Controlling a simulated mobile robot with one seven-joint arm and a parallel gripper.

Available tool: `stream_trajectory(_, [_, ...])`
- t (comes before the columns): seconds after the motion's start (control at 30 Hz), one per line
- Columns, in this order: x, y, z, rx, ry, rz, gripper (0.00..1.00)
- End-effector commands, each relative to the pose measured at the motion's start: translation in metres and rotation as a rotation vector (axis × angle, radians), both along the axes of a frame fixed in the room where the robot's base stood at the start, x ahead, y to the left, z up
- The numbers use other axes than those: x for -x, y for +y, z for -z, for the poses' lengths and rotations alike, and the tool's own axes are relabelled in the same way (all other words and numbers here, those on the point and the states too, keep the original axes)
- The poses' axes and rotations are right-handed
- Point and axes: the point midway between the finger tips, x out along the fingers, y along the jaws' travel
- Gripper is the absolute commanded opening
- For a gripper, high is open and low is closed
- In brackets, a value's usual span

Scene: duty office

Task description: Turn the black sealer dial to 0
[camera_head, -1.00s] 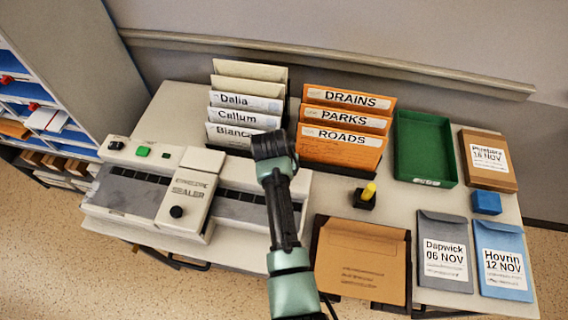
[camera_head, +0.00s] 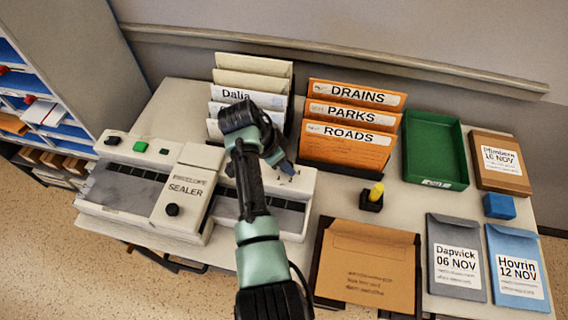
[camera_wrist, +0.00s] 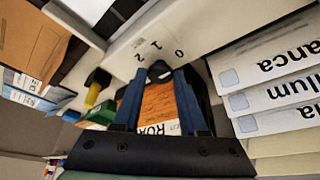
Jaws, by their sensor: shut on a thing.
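The envelope sealer (camera_head: 186,190) is a long pale machine at the left of the table. Its black dial (camera_wrist: 158,69) shows in the wrist view beside the printed marks 0, 1 and 2 on the pale panel. My gripper (camera_wrist: 157,76) is shut on the dial, with its two blue fingers on either side of it. In the head view my gripper (camera_head: 286,168) reaches down at the sealer's right end, and the dial is hidden there. I cannot tell which mark the dial points to.
Behind the sealer stand white name files (camera_head: 250,93); orange files (camera_head: 348,137) stand to the right. A yellow-handled stamp (camera_head: 374,194), brown envelope (camera_head: 367,262), green tray (camera_head: 434,150) and blue block (camera_head: 498,206) lie further right. A black knob (camera_head: 172,210) sits on the sealer's arm.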

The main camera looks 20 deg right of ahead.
Motion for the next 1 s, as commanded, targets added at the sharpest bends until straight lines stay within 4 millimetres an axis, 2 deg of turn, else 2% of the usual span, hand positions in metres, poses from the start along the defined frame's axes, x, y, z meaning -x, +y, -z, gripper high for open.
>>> stream_trajectory(0.57, [-0.0013, -0.0001, -0.0014, 0.0, -0.004, 0.037, 0.0])
stream_trajectory(0.6, [-0.0012, -0.0002, -0.0014, 0.0, -0.004, 0.037, 0.44])
stream_trajectory(0.7, [-0.0011, -0.0002, -0.0011, 0.0, -0.002, 0.037, 0.62])
stream_trajectory(0.77, [-0.001, -0.0001, -0.001, 0.0, -0.002, 0.037, 0.72])
stream_trajectory(1.0, [-0.0005, -0.0001, -0.0004, 0.0, -0.001, 0.035, 0.72])
